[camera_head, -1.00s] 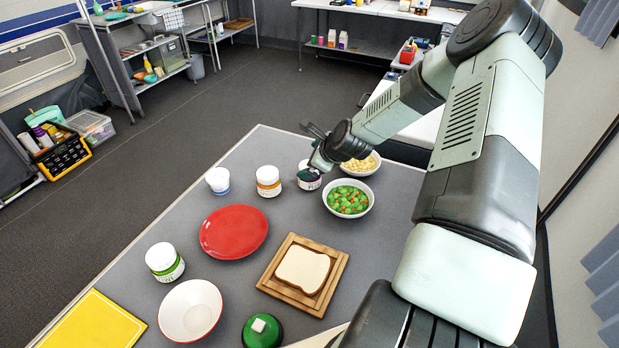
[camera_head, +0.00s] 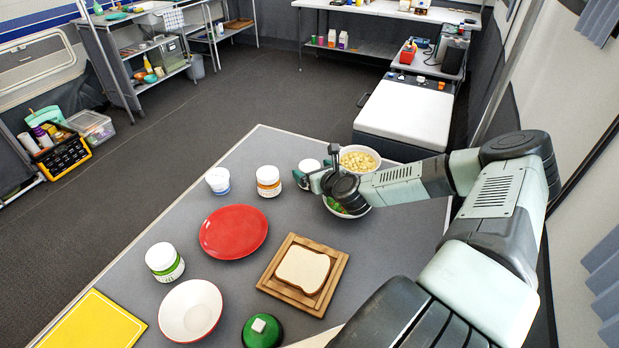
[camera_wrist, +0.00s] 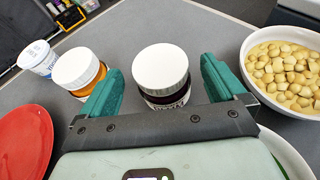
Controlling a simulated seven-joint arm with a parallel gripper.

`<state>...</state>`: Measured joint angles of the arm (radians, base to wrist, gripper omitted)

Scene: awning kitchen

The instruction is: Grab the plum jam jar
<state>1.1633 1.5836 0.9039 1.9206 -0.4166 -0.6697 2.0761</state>
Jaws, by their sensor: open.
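A white-lidded jar with dark contents (camera_wrist: 160,74), which looks like the plum jam jar, stands upright on the grey table. In the head view its white lid (camera_head: 309,166) shows, and the rest is partly behind my gripper. My gripper (camera_head: 312,182) is low beside it. In the wrist view my gripper (camera_wrist: 164,90) is open, its two green fingers apart, with the dark jar between their tips and a little ahead. No grip on the jar shows. Its label is mostly hidden.
An orange-labelled jar (camera_wrist: 82,72) stands close to the left finger, with a white-and-blue cup (camera_wrist: 37,57) beyond it. A bowl of pale chunks (camera_head: 360,158) is close on the right. A vegetable bowl (camera_head: 345,209) lies under my wrist. A red plate (camera_head: 234,231) is nearby.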

